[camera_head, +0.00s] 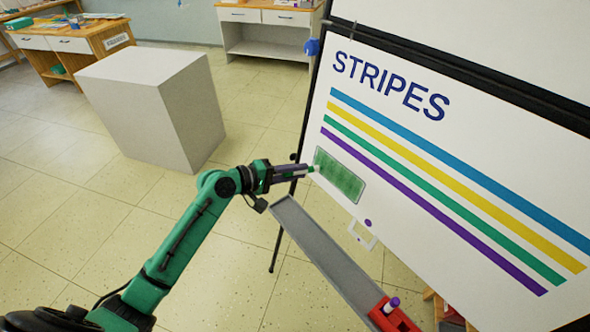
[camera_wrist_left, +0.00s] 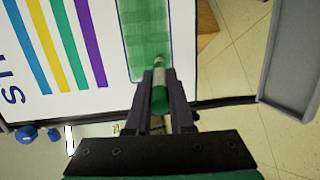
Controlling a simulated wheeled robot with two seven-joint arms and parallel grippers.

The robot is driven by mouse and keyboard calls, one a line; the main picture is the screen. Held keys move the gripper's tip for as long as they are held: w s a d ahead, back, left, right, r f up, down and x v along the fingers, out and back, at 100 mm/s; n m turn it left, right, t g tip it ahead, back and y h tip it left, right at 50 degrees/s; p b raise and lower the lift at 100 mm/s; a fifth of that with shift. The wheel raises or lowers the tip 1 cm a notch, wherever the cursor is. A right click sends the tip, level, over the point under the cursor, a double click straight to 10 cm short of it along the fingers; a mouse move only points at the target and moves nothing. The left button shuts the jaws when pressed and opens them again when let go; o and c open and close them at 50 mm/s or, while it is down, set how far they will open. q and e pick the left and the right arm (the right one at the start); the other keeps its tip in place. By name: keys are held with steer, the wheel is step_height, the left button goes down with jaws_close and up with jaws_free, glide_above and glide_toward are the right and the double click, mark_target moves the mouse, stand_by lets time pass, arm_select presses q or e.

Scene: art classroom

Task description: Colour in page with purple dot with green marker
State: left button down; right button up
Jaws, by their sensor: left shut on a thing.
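My left gripper (camera_head: 300,172) is shut on the green marker (camera_wrist_left: 160,92), which points at the board. The marker's tip also shows in the head view (camera_head: 314,168), at the left edge of a green-filled rectangle (camera_head: 341,176) on the white page (camera_head: 430,150). I cannot tell whether the tip touches the page. My right gripper is not in view.
The page carries the word STRIPES (camera_head: 390,85) above blue, yellow, green and purple stripes. A grey tray (camera_head: 325,255) runs below the board, with a red holder (camera_head: 392,318) and a purple-topped marker (camera_head: 391,305) at its near end. A white block (camera_head: 150,105) stands left.

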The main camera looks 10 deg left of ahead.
arm_select(q)
steer(key=shift+w+a, duration=0.5)
steer(key=shift+a, duration=0.1)
steer(key=shift+b, duration=0.3)
steer(key=shift+w+a, duration=0.5)
steer(key=shift+a, duration=0.15)
steer(key=shift+d, duration=0.1)
steer(key=shift+s+d+p, duration=0.55)
steer(key=shift+d, duration=0.1)
